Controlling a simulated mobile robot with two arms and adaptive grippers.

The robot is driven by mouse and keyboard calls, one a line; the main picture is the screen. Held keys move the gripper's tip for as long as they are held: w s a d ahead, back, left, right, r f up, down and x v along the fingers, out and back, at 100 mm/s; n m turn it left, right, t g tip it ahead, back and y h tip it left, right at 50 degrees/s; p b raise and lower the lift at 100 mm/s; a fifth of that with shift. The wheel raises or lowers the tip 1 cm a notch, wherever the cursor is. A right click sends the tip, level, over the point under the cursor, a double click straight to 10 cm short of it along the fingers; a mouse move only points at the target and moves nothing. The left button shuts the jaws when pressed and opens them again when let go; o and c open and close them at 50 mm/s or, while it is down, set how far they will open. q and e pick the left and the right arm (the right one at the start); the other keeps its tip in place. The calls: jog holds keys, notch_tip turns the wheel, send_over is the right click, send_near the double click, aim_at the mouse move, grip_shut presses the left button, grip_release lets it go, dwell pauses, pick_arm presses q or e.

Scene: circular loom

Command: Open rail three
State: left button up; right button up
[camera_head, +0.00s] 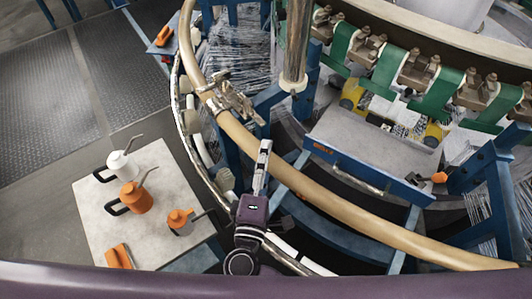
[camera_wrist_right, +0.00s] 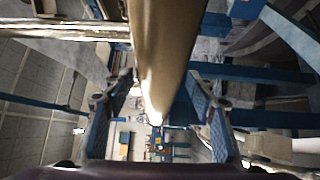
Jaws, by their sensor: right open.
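A thick beige curved rail (camera_head: 345,211) sweeps around the front of the loom from upper left to lower right. A metal clamp-like fitting (camera_head: 232,101) sits on it at the upper left. My right gripper (camera_head: 264,152) reaches up from the bottom, with its fingertips at the rail. In the right wrist view, the rail (camera_wrist_right: 157,45) runs between the two spread fingers of the gripper (camera_wrist_right: 162,100), with a gap visible on both sides. I cannot tell whether either finger touches it. No rail number is legible. My left gripper is not in view.
Behind the rail are blue frame posts, a grey drawer-like panel (camera_head: 375,150) and green straps (camera_head: 385,70). Open floor lies at upper left.

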jog(key=shift+w, duration=0.25)
grip_shut()
jog(key=shift+r, duration=0.1)
